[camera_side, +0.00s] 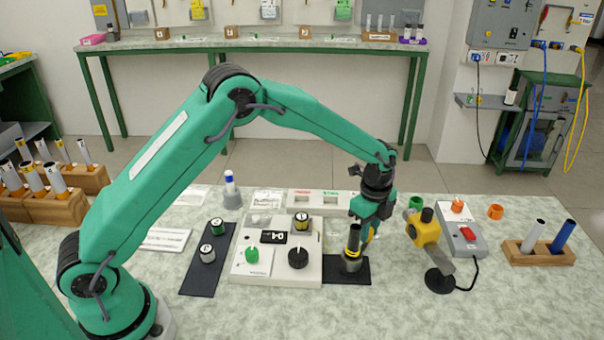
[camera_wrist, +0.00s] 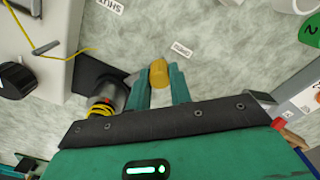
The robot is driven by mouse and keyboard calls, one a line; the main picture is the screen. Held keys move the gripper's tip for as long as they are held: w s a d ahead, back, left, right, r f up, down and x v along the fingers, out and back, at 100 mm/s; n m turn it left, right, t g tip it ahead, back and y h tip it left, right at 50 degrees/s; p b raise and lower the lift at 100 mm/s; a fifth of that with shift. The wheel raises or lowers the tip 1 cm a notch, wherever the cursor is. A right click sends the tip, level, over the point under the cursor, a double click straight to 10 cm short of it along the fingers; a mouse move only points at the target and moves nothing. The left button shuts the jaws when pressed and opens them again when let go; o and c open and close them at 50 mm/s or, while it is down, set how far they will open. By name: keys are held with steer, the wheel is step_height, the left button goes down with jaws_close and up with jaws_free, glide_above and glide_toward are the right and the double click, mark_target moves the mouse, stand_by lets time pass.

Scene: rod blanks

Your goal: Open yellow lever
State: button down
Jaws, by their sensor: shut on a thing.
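The yellow lever (camera_wrist: 158,74) sits between the two green fingers of my gripper (camera_wrist: 159,88) in the wrist view, and the fingers are shut on it. In the side view a small part of the yellow lever (camera_side: 367,235) shows under my gripper (camera_side: 369,226); the fingers hide the rest. The fitting is on a black base plate (camera_side: 330,275). In the wrist view a SHUT label (camera_wrist: 108,4) and a smaller label (camera_wrist: 182,48) lie on the bench.
A white control box (camera_side: 250,268) with a green knob and a black knob stands left of the fitting. A yellow device on a black stand (camera_side: 425,230) and a grey box with a red switch (camera_side: 463,235) stand to the right. A wooden rod holder (camera_side: 537,255) is further right.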

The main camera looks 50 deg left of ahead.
steer(key=c, duration=1.3)
jaws_free()
steer(key=shift+o, duration=0.2)
steer(key=shift+r, duration=0.15)
steer(key=shift+r, duration=3.8)
